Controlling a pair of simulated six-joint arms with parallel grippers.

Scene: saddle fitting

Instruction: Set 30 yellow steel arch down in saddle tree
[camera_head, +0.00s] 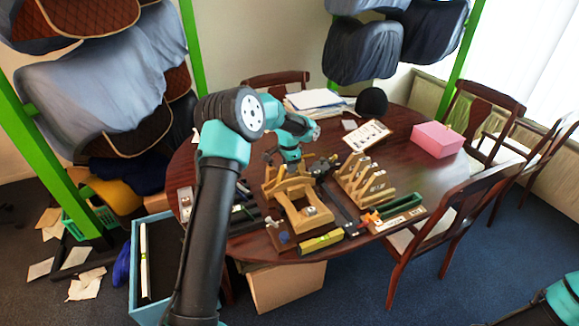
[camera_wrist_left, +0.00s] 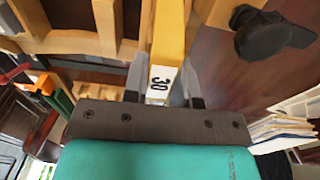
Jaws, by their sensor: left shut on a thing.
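The yellow steel arch (camera_wrist_left: 170,32) is in my left gripper, with its white "30" label between the fingers in the left wrist view. My left gripper (camera_wrist_left: 163,92) is shut on it. In the head view the left gripper (camera_head: 291,160) is low over the back of the wooden saddle tree (camera_head: 293,216); the arch is hard to make out there. In the wrist view wooden bars (camera_wrist_left: 70,42) lie left of the arch and close to it. I cannot tell whether arch and tree touch. My right gripper is out of view.
A wooden slotted rack (camera_head: 362,182) stands right of the tree. A yellow level (camera_head: 320,242) lies in front. A black knob (camera_wrist_left: 268,35) is close right of the arch in the wrist view. A pink box (camera_head: 437,139) and a black rounded object (camera_head: 371,102) are farther back.

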